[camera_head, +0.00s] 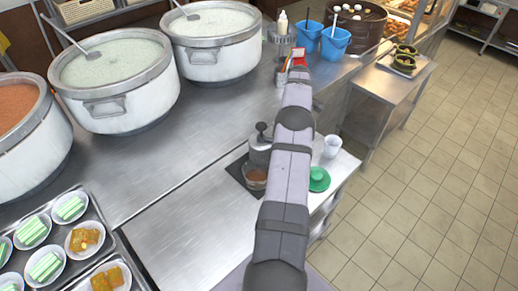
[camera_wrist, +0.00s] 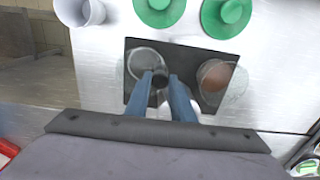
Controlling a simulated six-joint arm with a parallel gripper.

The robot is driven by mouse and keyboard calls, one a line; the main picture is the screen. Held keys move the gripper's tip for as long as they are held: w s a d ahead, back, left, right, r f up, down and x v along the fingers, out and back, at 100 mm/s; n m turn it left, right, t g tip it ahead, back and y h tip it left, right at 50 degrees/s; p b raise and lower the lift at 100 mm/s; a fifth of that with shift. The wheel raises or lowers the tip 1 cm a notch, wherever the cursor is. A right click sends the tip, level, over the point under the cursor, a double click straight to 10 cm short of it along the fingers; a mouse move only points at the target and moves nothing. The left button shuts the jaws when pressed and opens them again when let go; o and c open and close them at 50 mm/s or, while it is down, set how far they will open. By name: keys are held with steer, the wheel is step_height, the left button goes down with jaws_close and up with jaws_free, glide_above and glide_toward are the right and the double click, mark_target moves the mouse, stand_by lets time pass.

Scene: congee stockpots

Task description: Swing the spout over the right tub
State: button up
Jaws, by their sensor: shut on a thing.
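In the wrist view, my gripper (camera_wrist: 161,84) has its two blue fingers shut on a small dark part (camera_wrist: 160,79), which looks like the spout. Its end overlaps the lower right rim of the clear left tub (camera_wrist: 140,60), whose contents I cannot make out. The right tub (camera_wrist: 216,78) holds something brown and is clear of the fingers. Both tubs are on a black mat (camera_wrist: 185,48). In the head view, a grey metal dispenser (camera_head: 259,153) with a black knob stands behind a brown-filled tub (camera_head: 256,178). My arm hides the gripper there.
Green lids (camera_head: 319,179) and a white cup (camera_head: 332,146) lie right of my arm; the cup also shows in the wrist view (camera_wrist: 93,12). Large stockpots (camera_head: 118,84) stand at the back left. A tray of small dishes (camera_head: 112,244) is at the front left. The steel counter (camera_head: 190,215) between is bare.

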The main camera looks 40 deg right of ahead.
steer(key=o, duration=0.6)
steer(key=shift+r, duration=0.15)
steer(key=shift+r+p, duration=2.4)
steer(key=shift+r, duration=1)
